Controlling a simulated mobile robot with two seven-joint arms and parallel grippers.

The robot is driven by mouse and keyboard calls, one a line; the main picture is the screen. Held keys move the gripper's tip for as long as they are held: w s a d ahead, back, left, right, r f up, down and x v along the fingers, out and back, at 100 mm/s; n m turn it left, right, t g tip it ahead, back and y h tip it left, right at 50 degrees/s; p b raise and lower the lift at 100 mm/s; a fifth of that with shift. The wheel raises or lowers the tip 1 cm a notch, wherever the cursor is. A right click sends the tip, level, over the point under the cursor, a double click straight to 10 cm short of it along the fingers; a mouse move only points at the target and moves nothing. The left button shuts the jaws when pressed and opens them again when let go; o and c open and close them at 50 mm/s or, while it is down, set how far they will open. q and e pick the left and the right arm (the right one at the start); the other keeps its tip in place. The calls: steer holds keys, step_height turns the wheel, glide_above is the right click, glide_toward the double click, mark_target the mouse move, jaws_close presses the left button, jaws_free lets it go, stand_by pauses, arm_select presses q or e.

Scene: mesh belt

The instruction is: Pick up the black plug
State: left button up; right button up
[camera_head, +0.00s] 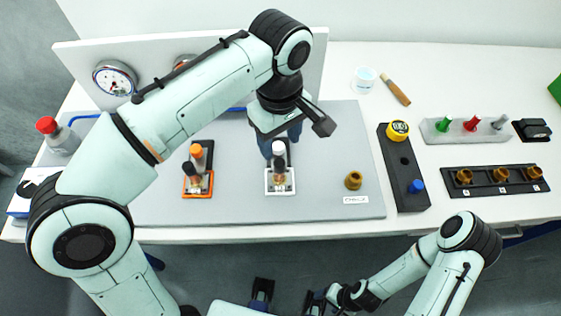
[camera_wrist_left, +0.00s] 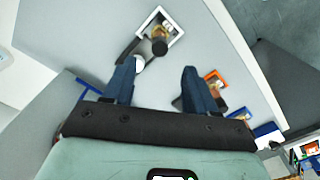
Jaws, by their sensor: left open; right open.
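A white-framed fixture (camera_head: 290,187) on the grey board carries a small black knob (camera_head: 279,162), which looks like the black plug, beside a white-topped piece (camera_head: 278,148). The black knob also shows in the left wrist view (camera_wrist_left: 159,47), beyond my fingertips. An orange-framed fixture (camera_head: 207,190) to the left holds another dark knob (camera_head: 191,167) and an orange-topped piece (camera_head: 196,150). I cannot tell for sure which knob is the plug. My left gripper (camera_head: 281,137) is open and empty above the white-framed fixture, partly hidden by its wrist. My right gripper (camera_head: 288,298) is open and empty below the table's front edge.
A brass piece (camera_head: 353,180) sits right of the white fixture. A black block (camera_head: 404,170) bears a yellow gauge (camera_head: 397,130) and a blue knob (camera_head: 416,186). A grey rack (camera_head: 455,132) holds coloured pegs. An upright panel with a gauge (camera_head: 115,78) stands at the back left.

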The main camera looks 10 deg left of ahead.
mark_target(279, 162)
arm_select(q)
step_height(279, 162, down, 9)
steer(key=shift+b, duration=0.95)
jaws_close()
